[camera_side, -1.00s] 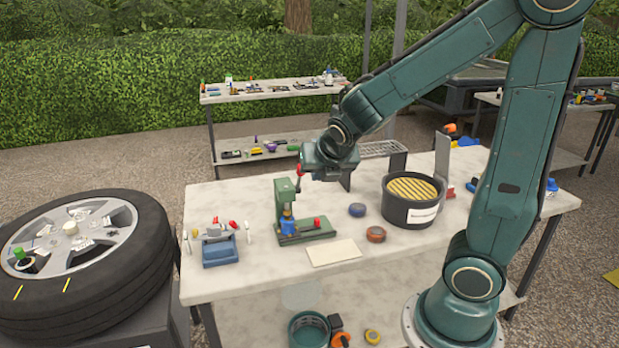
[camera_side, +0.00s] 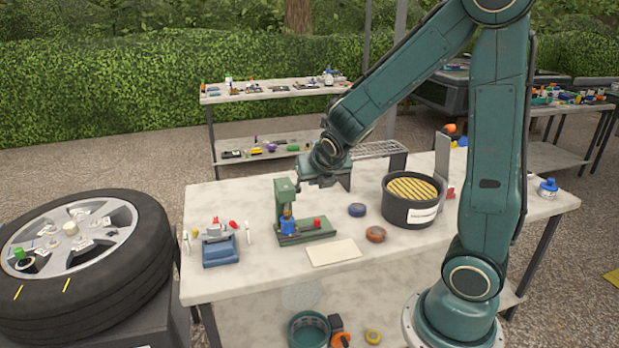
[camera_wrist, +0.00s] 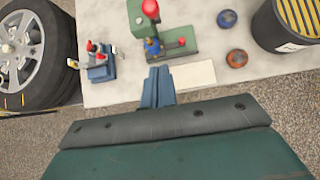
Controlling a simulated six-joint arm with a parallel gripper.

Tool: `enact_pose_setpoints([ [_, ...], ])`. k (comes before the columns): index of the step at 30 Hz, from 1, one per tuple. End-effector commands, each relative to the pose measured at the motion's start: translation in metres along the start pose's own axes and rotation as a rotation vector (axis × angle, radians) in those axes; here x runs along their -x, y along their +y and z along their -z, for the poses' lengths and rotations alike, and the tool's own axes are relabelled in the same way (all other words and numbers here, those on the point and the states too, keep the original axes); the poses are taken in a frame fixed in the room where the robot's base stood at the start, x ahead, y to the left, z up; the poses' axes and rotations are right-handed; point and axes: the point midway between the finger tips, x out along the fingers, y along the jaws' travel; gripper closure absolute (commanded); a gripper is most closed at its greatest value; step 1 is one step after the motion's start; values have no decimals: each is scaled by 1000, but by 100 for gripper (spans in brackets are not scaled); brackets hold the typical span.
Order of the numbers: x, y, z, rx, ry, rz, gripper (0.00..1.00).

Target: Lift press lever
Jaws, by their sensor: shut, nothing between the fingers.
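The green press (camera_side: 284,205) stands upright on the table, with a blue part and a small red part on its base. It also shows at the top of the wrist view (camera_wrist: 184,43), where a round red knob (camera_wrist: 150,8) sits at its top. In the side view the red lever is not visible; the press or my gripper seems to hide it. My gripper (camera_side: 304,184) is beside the upper part of the press, on its right. In the wrist view its fingers (camera_wrist: 159,74) are together and empty. I cannot tell whether they touch the lever.
A black bin with a yellow grille (camera_side: 408,214), a blue roll (camera_side: 357,210) and an orange-brown roll (camera_side: 375,234) stand right of the press. A pale flat plate (camera_side: 333,252) lies in front. A blue holder (camera_side: 220,250) is left.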

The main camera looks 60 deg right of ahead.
Motion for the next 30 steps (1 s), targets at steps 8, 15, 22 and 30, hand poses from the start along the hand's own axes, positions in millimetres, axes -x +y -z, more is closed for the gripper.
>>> enact_pose_setpoints([
  [8,-30,0,0,-1,2,2,100],
  [15,-54,0,0,-1,2,1,100],
  [22,-69,0,-17,-4,-3,0,100],
  [30,-73,0,-36,-2,-1,0,100],
])
